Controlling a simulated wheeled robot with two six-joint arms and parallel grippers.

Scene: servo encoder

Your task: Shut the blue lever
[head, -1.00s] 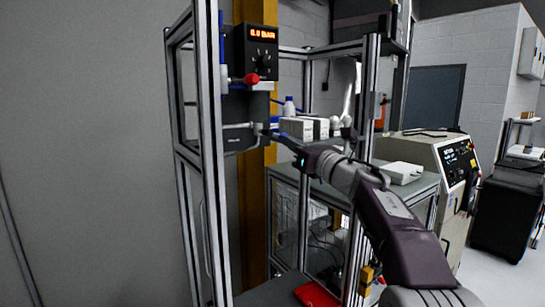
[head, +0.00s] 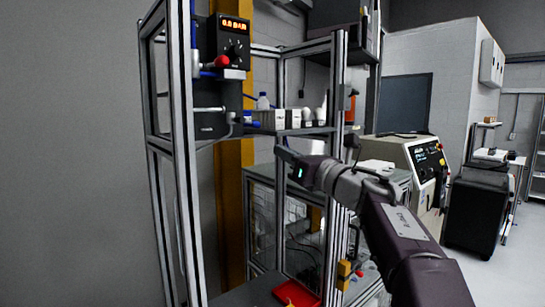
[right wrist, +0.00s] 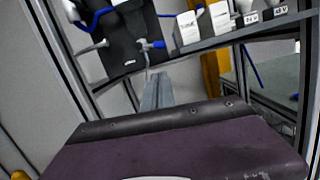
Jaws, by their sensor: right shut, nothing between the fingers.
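A small blue part, which looks like a lever, sticks out at the right of a dark panel (right wrist: 125,45); in the right wrist view the blue lever (right wrist: 153,44) points right, roughly level. In the head view a blue bit (head: 248,117) shows beside the same panel (head: 209,124). My right gripper (head: 283,152) is shut and empty, below and to the right of the blue bit and apart from it. In the right wrist view its closed fingers (right wrist: 156,92) point up toward the panel, below the lever. My left gripper is not in view.
A black box (head: 230,42) with an orange display and red knob (head: 221,61) is above the panel. A metal frame post (head: 184,150) stands left. White blocks (head: 270,119) sit on a shelf to the right. A red tray (head: 296,293) lies below.

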